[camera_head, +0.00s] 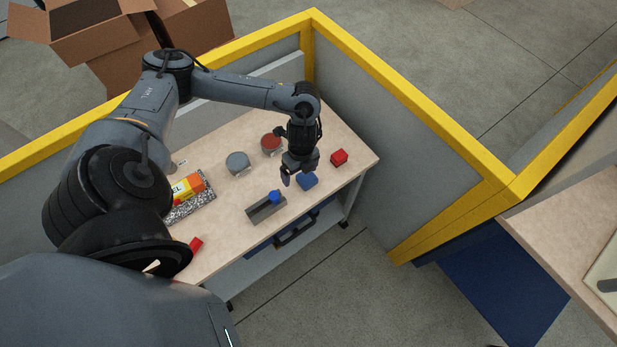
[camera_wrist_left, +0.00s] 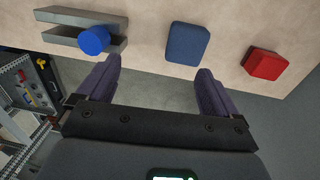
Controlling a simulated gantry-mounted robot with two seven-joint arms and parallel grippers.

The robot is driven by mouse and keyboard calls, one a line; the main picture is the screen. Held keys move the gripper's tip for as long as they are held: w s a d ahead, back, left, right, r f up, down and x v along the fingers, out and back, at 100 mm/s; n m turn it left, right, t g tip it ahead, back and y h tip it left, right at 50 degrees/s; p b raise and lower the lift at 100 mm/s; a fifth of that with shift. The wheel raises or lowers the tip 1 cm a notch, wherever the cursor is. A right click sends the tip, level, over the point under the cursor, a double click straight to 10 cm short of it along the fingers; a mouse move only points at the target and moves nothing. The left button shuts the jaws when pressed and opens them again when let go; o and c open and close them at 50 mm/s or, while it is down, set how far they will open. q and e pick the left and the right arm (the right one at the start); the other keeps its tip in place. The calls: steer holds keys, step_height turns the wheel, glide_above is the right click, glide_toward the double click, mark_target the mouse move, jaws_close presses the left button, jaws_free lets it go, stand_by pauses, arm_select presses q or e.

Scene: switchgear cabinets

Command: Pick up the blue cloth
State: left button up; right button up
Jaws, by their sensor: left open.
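The blue cloth (camera_head: 307,181) is a small folded dark-blue block on the wooden table, near its front edge. In the left wrist view the cloth (camera_wrist_left: 187,43) lies flat, ahead of the fingertips and between their lines. My left gripper (camera_head: 293,178) is above the table just left of the cloth. In the wrist view my left gripper (camera_wrist_left: 157,72) is open with nothing between its fingers. Its height over the cloth is hard to judge. My right gripper is not in view.
A grey channel block (camera_head: 264,208) with a blue cylinder (camera_head: 274,197) is left of the cloth. A red block (camera_head: 339,157) is to its right. Two round containers (camera_head: 238,163) (camera_head: 271,144) stand behind. A yellow-edged barrier (camera_head: 400,110) encloses the table's far side.

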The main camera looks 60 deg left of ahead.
mark_target(307, 177)
arm_select(q)
steer(key=shift+w+a+r+t, duration=0.35)
steer(key=shift+w+a, duration=0.25)
steer(key=shift+w, duration=0.3)
steer(key=shift+w+r+b, duration=0.1)
steer(key=shift+w+b, duration=0.2)
steer(key=shift+w, duration=0.1)
steer(key=f, duration=0.5)
steer(key=shift+w, duration=0.25)
steer(key=shift+f, duration=2.6)
steer(key=c, duration=1)
